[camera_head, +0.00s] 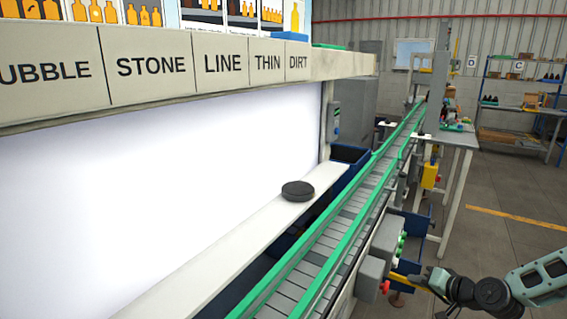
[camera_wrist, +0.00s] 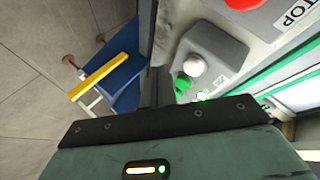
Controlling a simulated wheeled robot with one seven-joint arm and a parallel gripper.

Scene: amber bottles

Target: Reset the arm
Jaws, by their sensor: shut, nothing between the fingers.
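My arm reaches in from the lower right of the head view. My gripper (camera_head: 416,281) is low beside the conveyor, close to the grey control box (camera_head: 371,272) with a red button (camera_head: 385,287). In the wrist view the dark fingers of my gripper (camera_wrist: 157,86) are together with nothing between them. A red stop button (camera_wrist: 242,4), a white button (camera_wrist: 194,65) and a green button (camera_wrist: 183,83) lie just ahead and right of the fingers. Whether the fingers touch the panel I cannot tell.
A blue bin (camera_wrist: 122,69) with a yellow bar (camera_wrist: 98,77) is left of the fingers. Open floor (camera_head: 505,238) lies at right.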

